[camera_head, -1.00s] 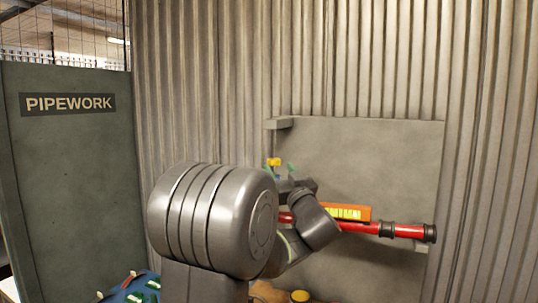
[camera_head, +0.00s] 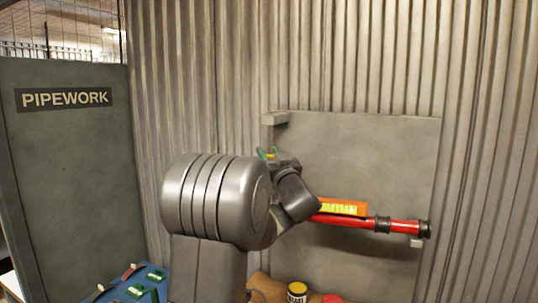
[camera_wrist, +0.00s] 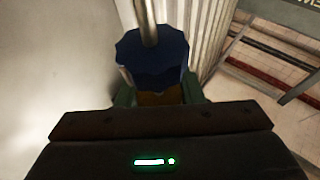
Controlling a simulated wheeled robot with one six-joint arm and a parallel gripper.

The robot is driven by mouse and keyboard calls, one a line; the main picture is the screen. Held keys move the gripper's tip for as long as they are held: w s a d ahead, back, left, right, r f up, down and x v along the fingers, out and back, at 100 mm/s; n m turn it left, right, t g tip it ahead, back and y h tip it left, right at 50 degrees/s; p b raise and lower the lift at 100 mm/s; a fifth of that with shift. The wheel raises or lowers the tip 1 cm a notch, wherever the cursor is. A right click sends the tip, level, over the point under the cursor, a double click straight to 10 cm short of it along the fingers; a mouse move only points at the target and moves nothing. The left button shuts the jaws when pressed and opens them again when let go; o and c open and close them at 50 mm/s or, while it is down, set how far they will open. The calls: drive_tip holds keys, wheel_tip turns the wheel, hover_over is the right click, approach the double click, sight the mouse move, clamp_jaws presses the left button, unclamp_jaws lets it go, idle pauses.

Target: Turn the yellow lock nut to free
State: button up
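The yellow lock nut (camera_head: 269,156) shows as a small patch near the upper left of the grey panel in the head view. In the wrist view the nut (camera_wrist: 160,98) is an orange-yellow band, partly hidden under a dark blue lobed knob (camera_wrist: 152,62) with a metal stem. My gripper (camera_head: 268,152) has its green fingertips on either side of the nut. In the wrist view my gripper's green fingers (camera_wrist: 160,95) flank the nut closely. I cannot tell whether they press on it.
A red pipe (camera_head: 400,227) with black ends and an orange-and-yellow piece (camera_head: 342,207) are on the grey panel (camera_head: 380,160). A blue tray (camera_head: 150,284) with green items is at lower left. A yellow-topped jar (camera_head: 297,291) stands below the panel.

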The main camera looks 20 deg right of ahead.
drive_tip(key=shift+a+n+y, duration=0.1)
drive_tip(key=shift+n+y, duration=0.7)
drive_tip(key=shift+y, duration=0.8)
drive_tip(key=o, duration=1)
drive_tip(key=shift+c, duration=0.2)
drive_tip(key=b+v, duration=0.3)
drive_tip(key=v, duration=1)
drive_tip(key=shift+s+b, duration=0.4)
